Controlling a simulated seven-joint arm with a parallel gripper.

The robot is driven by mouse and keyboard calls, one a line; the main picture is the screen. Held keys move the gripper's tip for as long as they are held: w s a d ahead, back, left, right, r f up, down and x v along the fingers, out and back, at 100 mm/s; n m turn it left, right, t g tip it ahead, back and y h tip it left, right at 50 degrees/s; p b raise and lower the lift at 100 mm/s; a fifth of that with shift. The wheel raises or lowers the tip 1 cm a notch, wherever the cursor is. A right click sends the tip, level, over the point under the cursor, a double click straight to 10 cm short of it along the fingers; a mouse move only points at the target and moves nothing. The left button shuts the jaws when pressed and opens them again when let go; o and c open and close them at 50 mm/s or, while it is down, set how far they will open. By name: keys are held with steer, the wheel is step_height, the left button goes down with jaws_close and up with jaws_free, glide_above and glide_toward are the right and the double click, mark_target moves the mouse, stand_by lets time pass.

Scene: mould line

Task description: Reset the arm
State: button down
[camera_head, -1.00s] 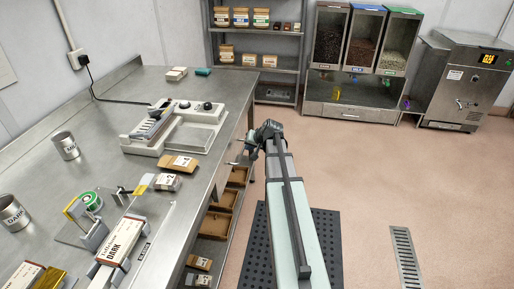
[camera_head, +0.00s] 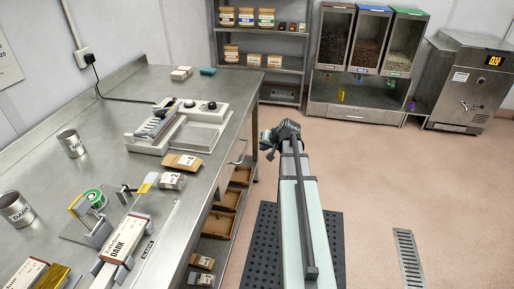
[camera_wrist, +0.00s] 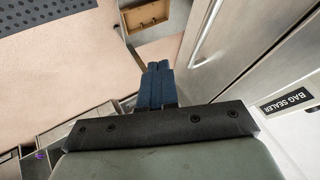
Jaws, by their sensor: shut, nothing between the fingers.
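My gripper (camera_wrist: 157,70) shows in the wrist view as dark blue fingers pressed together, with nothing between them. In the head view my gripper (camera_head: 266,148) is at the far end of my arm, beside the right edge of the steel bench. It hangs over the floor side, apart from the bench top. The fingers are small and partly hidden by the wrist in the head view.
The steel bench (camera_head: 108,140) fills the left, with a sealing machine (camera_head: 203,138), tins and DARK boxes (camera_head: 122,238). Brown trays (camera_head: 226,198) sit under its edge. Shelves, dispensers (camera_head: 370,38) and a steel cabinet (camera_head: 465,85) stand at the back. Floor to the right is clear.

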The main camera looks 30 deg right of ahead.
steer(key=v, duration=0.7)
steer(key=shift+d, duration=0.1)
